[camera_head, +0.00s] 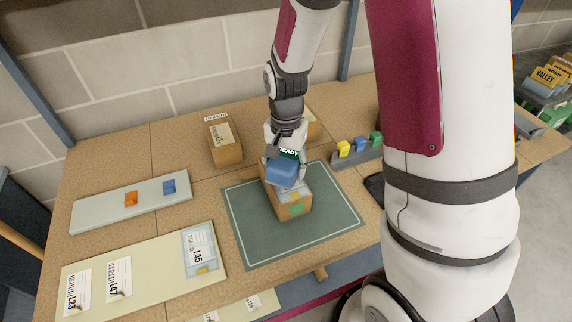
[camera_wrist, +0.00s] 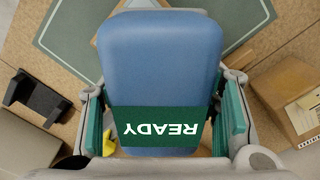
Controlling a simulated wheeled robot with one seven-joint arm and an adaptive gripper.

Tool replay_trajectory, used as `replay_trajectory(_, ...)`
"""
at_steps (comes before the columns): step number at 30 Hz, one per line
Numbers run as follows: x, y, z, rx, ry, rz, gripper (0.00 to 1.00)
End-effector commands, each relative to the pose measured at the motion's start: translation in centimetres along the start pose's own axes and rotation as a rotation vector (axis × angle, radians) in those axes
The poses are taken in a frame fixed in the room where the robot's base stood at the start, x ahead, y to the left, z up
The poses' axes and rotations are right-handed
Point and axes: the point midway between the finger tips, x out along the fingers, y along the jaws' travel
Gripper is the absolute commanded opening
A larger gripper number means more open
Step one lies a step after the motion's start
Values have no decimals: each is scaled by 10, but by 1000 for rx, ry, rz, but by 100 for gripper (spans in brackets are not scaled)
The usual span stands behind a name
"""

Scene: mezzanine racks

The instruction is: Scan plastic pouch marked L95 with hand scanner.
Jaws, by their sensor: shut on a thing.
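My gripper (camera_head: 284,152) is shut on a blue hand scanner (camera_head: 282,172), above the green mat (camera_head: 245,215). In the wrist view, the scanner (camera_wrist: 160,60) sits between my two fingers, and its green screen reads READY. A cardboard box (camera_head: 291,208) with a green patch and a pale label stands on the mat under the scanner; whether they touch I cannot tell. A bluish pouch-like item (camera_head: 201,249) lies flat on the cream board at the front left. Its mark looks like L45 or L95; I cannot tell which.
White labels marked L23 (camera_head: 77,290) and L47 (camera_head: 119,279) lie on the cream board (camera_head: 150,268). A pale tray (camera_head: 100,212) holds orange and blue blocks. A cardboard box (camera_head: 225,145) stands behind the mat. A grey rack (camera_head: 358,155) holds yellow, blue and green pieces at right.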

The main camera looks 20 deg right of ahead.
Motion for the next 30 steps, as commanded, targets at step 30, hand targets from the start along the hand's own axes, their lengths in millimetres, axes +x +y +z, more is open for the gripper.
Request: replay_trajectory(30,12,0,0,0,0,0,18)
